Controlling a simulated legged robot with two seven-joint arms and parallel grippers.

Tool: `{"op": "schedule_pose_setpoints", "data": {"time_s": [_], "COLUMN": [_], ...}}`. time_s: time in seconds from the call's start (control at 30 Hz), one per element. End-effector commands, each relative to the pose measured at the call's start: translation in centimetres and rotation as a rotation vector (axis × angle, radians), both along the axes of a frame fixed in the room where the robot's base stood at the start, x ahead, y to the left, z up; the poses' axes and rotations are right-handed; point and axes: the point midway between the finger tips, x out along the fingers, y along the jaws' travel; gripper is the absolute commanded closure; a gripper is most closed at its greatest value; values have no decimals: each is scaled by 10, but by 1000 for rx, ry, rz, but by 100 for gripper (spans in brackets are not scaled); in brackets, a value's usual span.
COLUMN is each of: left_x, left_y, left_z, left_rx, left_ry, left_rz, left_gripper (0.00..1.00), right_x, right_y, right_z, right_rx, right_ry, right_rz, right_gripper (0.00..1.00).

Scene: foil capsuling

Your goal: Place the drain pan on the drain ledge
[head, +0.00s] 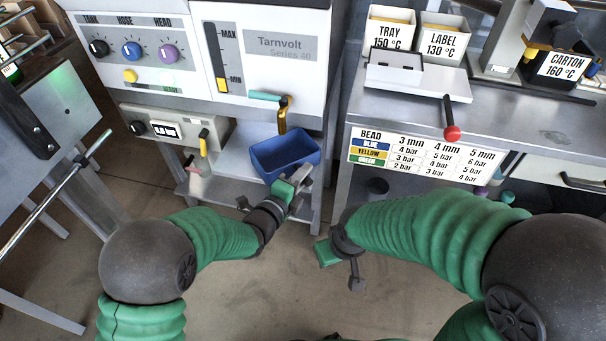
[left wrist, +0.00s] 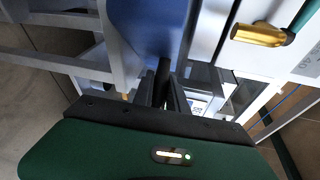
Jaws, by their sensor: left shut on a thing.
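The drain pan is a blue open-topped rectangular pan (head: 285,152), below the brass tap (head: 283,115) of the machine. My left gripper (head: 292,183) is shut on the near side of the pan. In the left wrist view the pan (left wrist: 155,28) fills the upper middle, above my left gripper's dark fingers (left wrist: 165,82). A pale grey shelf (head: 236,162) under the machine looks like the drain ledge; the pan hides part of it. I cannot tell whether the pan touches it. My right gripper (head: 345,262) hangs away from the pan; its jaws are unclear.
The white Tarnvolt machine (head: 265,65) stands behind the pan, with a control box (head: 160,127) at lower left. To the right, a steel bench (head: 420,110) carries a red-knobbed lever (head: 451,130) and label bins. Open floor lies in front.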

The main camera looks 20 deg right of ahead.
Motion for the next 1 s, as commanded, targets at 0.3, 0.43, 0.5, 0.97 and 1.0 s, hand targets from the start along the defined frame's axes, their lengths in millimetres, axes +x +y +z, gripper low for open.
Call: {"op": "schedule_pose_setpoints", "data": {"time_s": [0.3, 0.43, 0.5, 0.97, 1.0], "left_x": [0, 0, -1, -62, -67], "left_y": [0, 0, 1, 74, 79], "left_z": [0, 0, 1, 20, 20], "left_rx": [1, 1, 1, 2, 1], "left_ry": [-1, -1, -1, 1, 0], "left_rz": [0, 0, 0, 2, 1], "left_gripper": [60, 60, 60, 60, 60], "right_x": [0, 0, 0, 0, 0], "right_y": [0, 0, 0, 0, 0], "right_z": [0, 0, 1, 22, 23], "right_rx": [0, 0, 0, 0, 0], "right_ry": [0, 0, 0, 0, 0], "right_rz": [0, 0, 0, 0, 0], "right_gripper": [100, 100, 100, 100, 100]}}
